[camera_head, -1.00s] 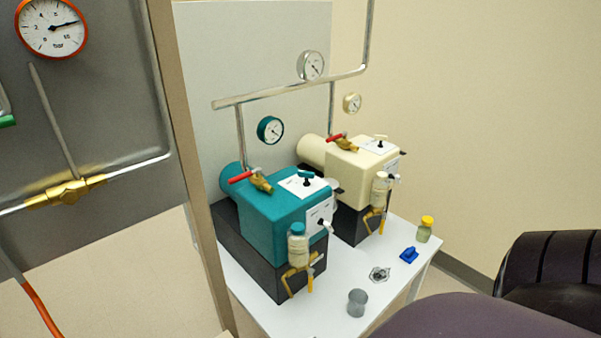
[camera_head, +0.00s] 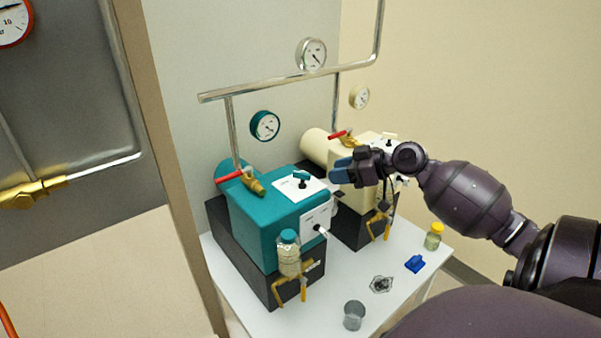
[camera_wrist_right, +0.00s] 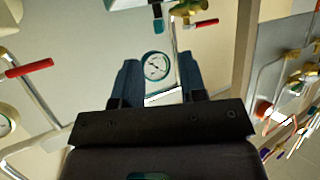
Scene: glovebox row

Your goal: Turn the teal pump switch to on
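The teal pump (camera_head: 262,222) sits on a black block on the white table. A white plate on its top carries a small dark switch with a teal handle (camera_head: 302,175). A second white panel (camera_head: 318,222) with a pale lever is on its front face. My right gripper (camera_head: 340,171) is just right of the top switch in the head view, apart from it. Its two blue fingers are spread with nothing between them in the right wrist view (camera_wrist_right: 157,75). The switch's on or off labels are too small to read. My left gripper is out of view.
A cream pump (camera_head: 318,143) stands behind, partly hidden by my right arm. Red-handled valves, a pipe (camera_head: 290,83) and gauges rise behind the pumps. A bottle (camera_head: 289,256) hangs at the teal pump's front. A grey cup (camera_head: 354,315), blue item (camera_head: 415,264) and yellow-capped jar (camera_head: 433,237) stand on the table.

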